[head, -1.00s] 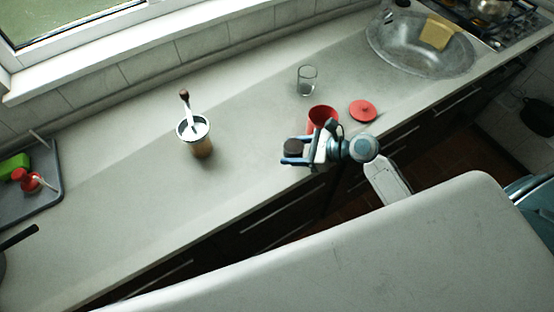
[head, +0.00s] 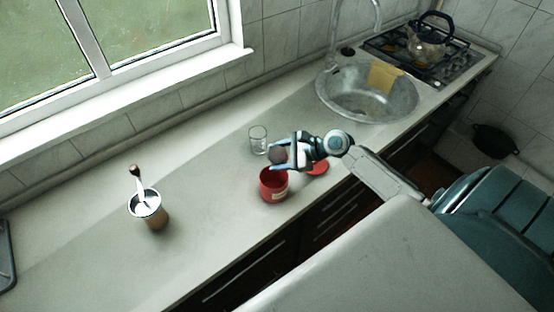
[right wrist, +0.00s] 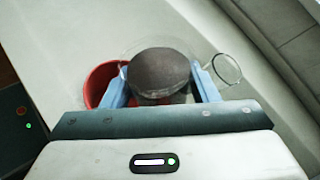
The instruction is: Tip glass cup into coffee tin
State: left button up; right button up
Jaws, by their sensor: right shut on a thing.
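My right gripper (head: 279,157) is shut on a glass cup (right wrist: 160,75) with a dark brown filling, which looks upright. In the right wrist view the fingers grip its two sides. The red coffee tin (head: 273,186) stands open on the counter. In the head view the held cup appears just above and behind the tin's mouth, and in the right wrist view the tin (right wrist: 100,82) lies left of the cup, partly hidden by a finger. My left gripper is not in view.
An empty clear glass (head: 258,140) stands behind the tin. A red lid (head: 317,168) lies to its right, partly under my arm. The sink (head: 368,100) is at back right. Counter left of the tin is clear.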

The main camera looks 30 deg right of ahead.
jog(key=n+t+h+b, duration=0.1)
jog(key=b, duration=0.1)
jog(key=f+n+t+h+b, duration=0.1)
jog(key=n+b, duration=0.1)
jog(key=b, duration=0.1)
jog(key=n+h+b, duration=0.1)
jog(key=h+b, duration=0.1)
jog(key=shift+w+d+f+n+t+b, duration=0.15)
jog(key=shift+d+n+t+b, duration=0.15)
jog(key=shift+t+b, duration=0.1)
jog(key=shift+a+r+n+t+h+p, duration=0.15)
jog(key=shift+r+n+t+h+p, duration=0.2)
jog(key=shift+r+p, duration=0.4)
jog(key=shift+f+n+h+p, duration=0.1)
jog(key=shift+n+h+p, duration=0.15)
jog(key=shift+n+p, duration=0.1)
jog(key=shift+a+n+t+h, duration=0.1)
jog(key=shift+n+t+h, duration=0.2)
jog(key=shift+t, duration=0.15)
jog(key=shift+s+a+r+n+t+h+p, duration=0.3)
jog(key=shift+s+r+n+t+p, duration=0.15)
jog(key=shift+n, duration=0.25)
jog(key=shift+w+n+t+h, duration=0.1)
jog(key=shift+n+t+h, duration=0.25)
jog(key=shift+n, duration=0.15)
